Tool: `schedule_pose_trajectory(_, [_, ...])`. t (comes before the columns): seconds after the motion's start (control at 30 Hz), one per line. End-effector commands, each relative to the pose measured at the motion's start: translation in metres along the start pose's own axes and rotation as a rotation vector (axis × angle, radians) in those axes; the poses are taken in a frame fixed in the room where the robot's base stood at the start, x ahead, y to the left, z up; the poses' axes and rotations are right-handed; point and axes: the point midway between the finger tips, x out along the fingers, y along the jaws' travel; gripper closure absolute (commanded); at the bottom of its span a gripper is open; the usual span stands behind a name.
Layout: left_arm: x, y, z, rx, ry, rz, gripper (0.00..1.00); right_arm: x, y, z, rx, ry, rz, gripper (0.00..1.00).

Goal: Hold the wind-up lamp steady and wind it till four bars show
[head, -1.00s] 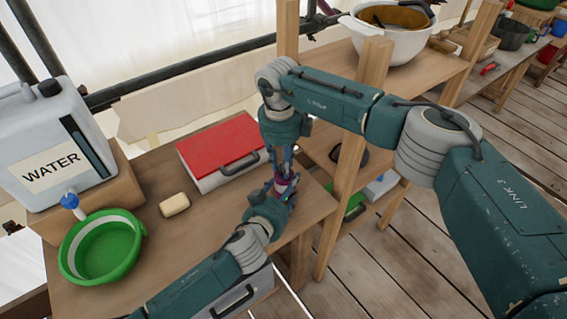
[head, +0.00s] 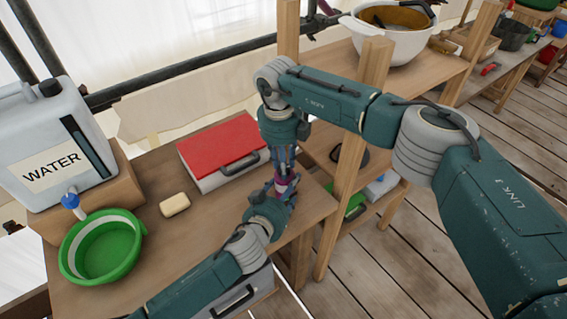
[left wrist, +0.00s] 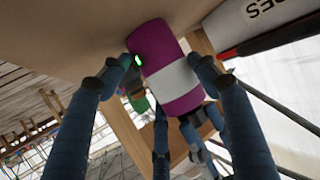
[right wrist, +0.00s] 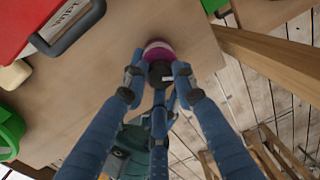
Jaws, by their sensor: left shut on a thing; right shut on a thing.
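The wind-up lamp (left wrist: 172,72) is a magenta cylinder with a white band. A small green light glows on its side in the left wrist view; I cannot count bars. In the head view only a little of the lamp (head: 287,183) shows between the grippers, near the table's right edge. My left gripper (left wrist: 162,74) is shut around the lamp's body. My right gripper (right wrist: 158,74) comes from above and is shut on the dark winding part (right wrist: 160,74) at the lamp's end. The fingers hide much of this part.
A red-lidded case (head: 222,150) lies just behind the grippers. A soap bar (head: 174,204), a green basin (head: 104,250) and a water container (head: 52,140) stand to the left. A wooden shelf post (head: 349,160) rises close on the right, beside my right arm.

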Motion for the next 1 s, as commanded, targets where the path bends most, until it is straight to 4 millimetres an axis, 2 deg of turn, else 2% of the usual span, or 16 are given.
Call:
schedule_pose_trajectory(0.03, [-0.001,0.004,0.002,-0.001,-0.003,0.007,0.7,-0.001,-0.002,0.003,0.001,-0.009,-0.003,1.0])
schedule_pose_trajectory(0.07, [-0.001,0.004,0.002,-0.001,-0.003,0.008,0.7,-0.001,-0.002,0.003,0.001,-0.009,-0.003,0.68])
schedule_pose_trajectory(0.13, [-0.001,0.004,0.002,-0.001,-0.003,0.007,0.7,-0.001,-0.001,0.002,0.001,-0.008,-0.002,0.54])
schedule_pose_trajectory(0.43, [0.0,0.001,0.002,-0.001,-0.003,0.002,0.7,-0.001,-0.001,0.001,0.0,-0.004,-0.001,0.54])
schedule_pose_trajectory(0.53, [0.0,0.001,0.002,-0.001,-0.003,0.001,0.7,-0.008,-0.001,0.002,-0.001,-0.005,-0.002,0.54])
schedule_pose_trajectory(0.67, [0.0,0.0,0.002,-0.001,-0.004,0.0,0.7,-0.029,-0.001,0.002,-0.001,-0.007,-0.001,0.54])
schedule_pose_trajectory(1.0, [0.0,-0.001,0.002,0.0,-0.004,-0.001,0.7,-0.098,-0.001,0.001,0.0,-0.008,-0.002,0.54])
